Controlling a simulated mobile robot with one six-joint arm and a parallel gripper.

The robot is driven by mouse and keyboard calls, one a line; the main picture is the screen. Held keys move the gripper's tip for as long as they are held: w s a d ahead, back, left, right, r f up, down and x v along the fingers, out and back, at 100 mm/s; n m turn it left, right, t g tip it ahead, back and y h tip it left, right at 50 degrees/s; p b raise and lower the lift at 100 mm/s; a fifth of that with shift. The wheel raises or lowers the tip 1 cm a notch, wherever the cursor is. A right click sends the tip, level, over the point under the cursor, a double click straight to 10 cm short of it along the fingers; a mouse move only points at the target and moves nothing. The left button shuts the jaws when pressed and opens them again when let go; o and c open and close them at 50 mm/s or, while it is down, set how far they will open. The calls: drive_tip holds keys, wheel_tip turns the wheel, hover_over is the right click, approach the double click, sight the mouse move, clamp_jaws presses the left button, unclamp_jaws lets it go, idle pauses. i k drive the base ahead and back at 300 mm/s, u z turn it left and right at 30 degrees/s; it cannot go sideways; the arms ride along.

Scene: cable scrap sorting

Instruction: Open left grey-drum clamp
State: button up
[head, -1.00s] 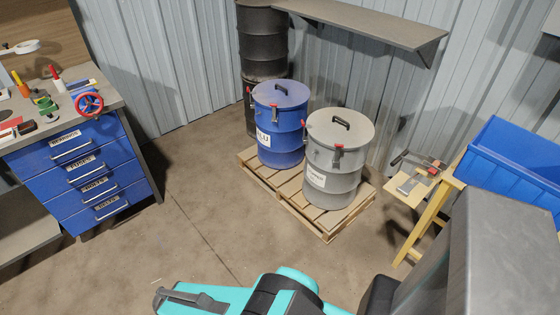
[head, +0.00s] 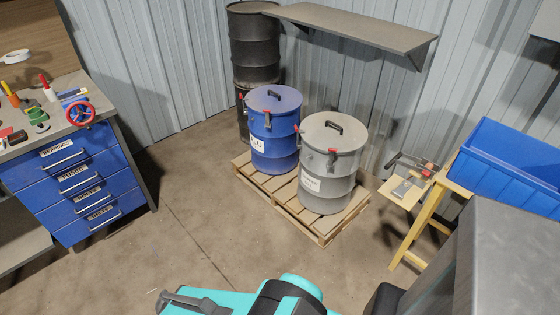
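The grey drum (head: 328,165) stands on a wooden pallet, with its lid (head: 333,131) on and a black handle on top. A red-tipped clamp (head: 331,160) shows on its front side. Another red-tipped clamp (head: 296,130) shows at its left edge, close to the blue drum. Both clamps are small here, and I cannot tell whether they are open or shut. My arm's teal and black parts show at the bottom edge, well in front of the pallet. My gripper's fingers are not in view.
A blue drum (head: 274,150) shares the pallet (head: 262,186), with black drums (head: 254,50) behind. A blue-drawer workbench (head: 85,185) stands left. A wooden stand (head: 419,225) and a blue bin (head: 508,160) are right. The floor (head: 190,220) before the pallet is clear.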

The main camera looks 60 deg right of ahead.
sight(296, 128)
drive_tip(key=i, duration=3.05)
drive_tip(key=u, duration=1)
drive_tip(key=k, duration=0.15)
drive_tip(key=z, duration=3.15)
